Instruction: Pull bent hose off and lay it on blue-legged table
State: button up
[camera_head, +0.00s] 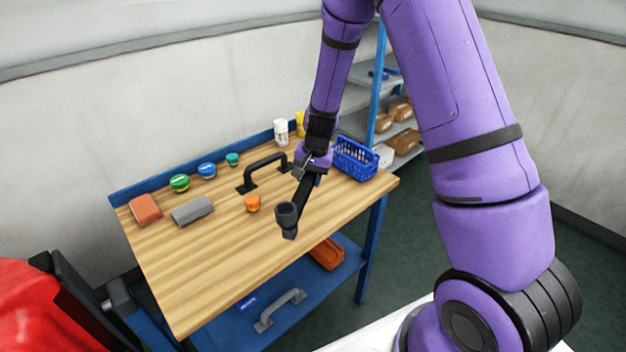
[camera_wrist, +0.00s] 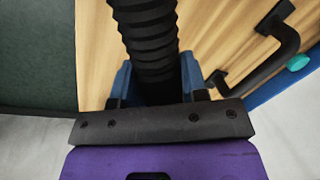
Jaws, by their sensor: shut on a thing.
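My gripper (camera_head: 308,168) is over the wooden table top (camera_head: 205,255) and shut on the bent hose (camera_head: 301,193). The hose is black, with a wide cuffed end (camera_head: 287,215) pointing down and to the left. In the wrist view the ribbed hose (camera_wrist: 148,40) runs away between the jaws (camera_wrist: 158,88). I cannot tell whether its far end touches the table. The table has blue legs (camera_head: 371,245) and a blue back rail.
On the table are a black handle (camera_head: 264,172), an orange cap (camera_head: 253,203), a grey block (camera_head: 193,211), a red-orange block (camera_head: 145,209), several small lids, bottles and a blue basket (camera_head: 355,158). The front of the top is clear. A red machine (camera_head: 35,310) stands lower left.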

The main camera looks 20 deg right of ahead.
jog(key=shift+s+a+f+m, duration=0.15)
jog(key=shift+s+m, duration=0.1)
jog(key=shift+m, duration=0.75)
jog(key=m, duration=0.3)
jog(key=s+m+t, duration=0.1)
jog(key=shift+a+f+h, duration=0.15)
jog(key=shift+a+h, duration=0.1)
jog(key=shift+h, duration=0.05)
jog(key=shift+f, duration=2.85)
jog(key=shift+f, duration=0.55)
jog(key=shift+r, duration=0.15)
jog(key=o, duration=1.6)
